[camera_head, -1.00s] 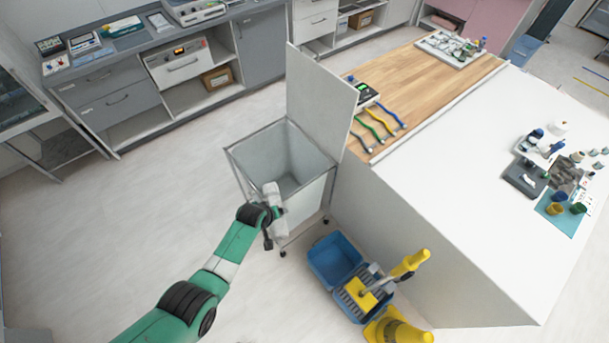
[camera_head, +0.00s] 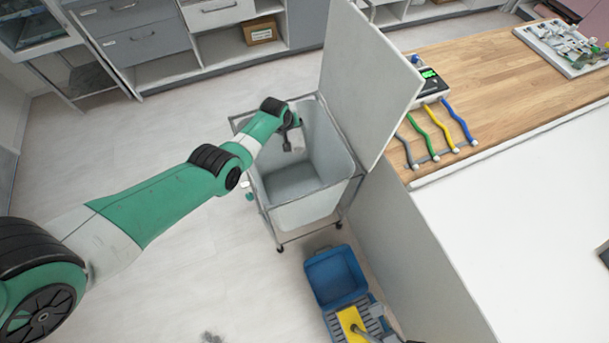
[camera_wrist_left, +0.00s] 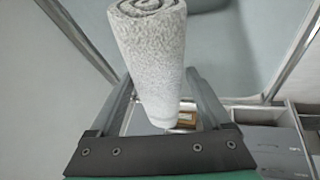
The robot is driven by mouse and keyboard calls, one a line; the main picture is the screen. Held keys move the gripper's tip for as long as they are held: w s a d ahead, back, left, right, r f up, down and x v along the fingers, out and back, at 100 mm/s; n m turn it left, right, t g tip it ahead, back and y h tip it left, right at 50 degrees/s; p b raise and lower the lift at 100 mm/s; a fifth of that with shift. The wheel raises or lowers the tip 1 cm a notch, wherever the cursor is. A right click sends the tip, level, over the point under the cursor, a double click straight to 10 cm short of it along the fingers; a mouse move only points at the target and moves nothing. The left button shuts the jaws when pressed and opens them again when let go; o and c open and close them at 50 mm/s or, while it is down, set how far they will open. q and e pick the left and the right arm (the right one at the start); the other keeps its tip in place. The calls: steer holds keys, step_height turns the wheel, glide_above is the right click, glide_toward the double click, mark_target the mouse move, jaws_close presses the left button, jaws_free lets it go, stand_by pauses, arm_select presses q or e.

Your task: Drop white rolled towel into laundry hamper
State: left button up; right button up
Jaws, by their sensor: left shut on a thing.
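The laundry hamper (camera_head: 312,210) is a pale grey-white bin in a metal frame on casters, with its lid (camera_head: 362,80) standing open. Inside it, the visible floor looks empty. My left gripper (camera_head: 290,143) is over the hamper opening, toward its back left side, pointing down. It is shut on the white rolled towel (camera_head: 299,141), mostly hidden behind the fingers in the head view. In the left wrist view the towel (camera_wrist_left: 153,62) sits between the fingers, its spiral end showing. My right gripper is out of view.
A wood-topped counter (camera_head: 480,75) with coloured cables stands right of the hamper, beyond the raised lid. A blue mop bucket (camera_head: 333,277) is on the floor in front. Grey cabinets (camera_head: 150,50) line the back.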

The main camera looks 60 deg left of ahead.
arm_select(q)
steer(key=shift+s+a+f+b, duration=0.3)
steer(key=shift+s+a+f, duration=0.3)
steer(key=shift+s+f, duration=0.3)
steer(key=shift+w+a+r+n, duration=0.1)
steer(key=shift+r+n, duration=0.1)
steer(key=shift+n, duration=0.1)
step_height(320, 180, down, 6)
steer(key=b, duration=0.6)
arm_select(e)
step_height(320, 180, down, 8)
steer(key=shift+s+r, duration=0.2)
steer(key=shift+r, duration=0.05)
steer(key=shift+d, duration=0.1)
arm_select(q)
steer(key=o, duration=1.2)
steer(key=shift+o, duration=0.2)
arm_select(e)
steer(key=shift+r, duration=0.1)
arm_select(q)
steer(key=p+v, duration=1.1)
steer(key=p, duration=0.5)
steer(key=shift+r, duration=0.25)
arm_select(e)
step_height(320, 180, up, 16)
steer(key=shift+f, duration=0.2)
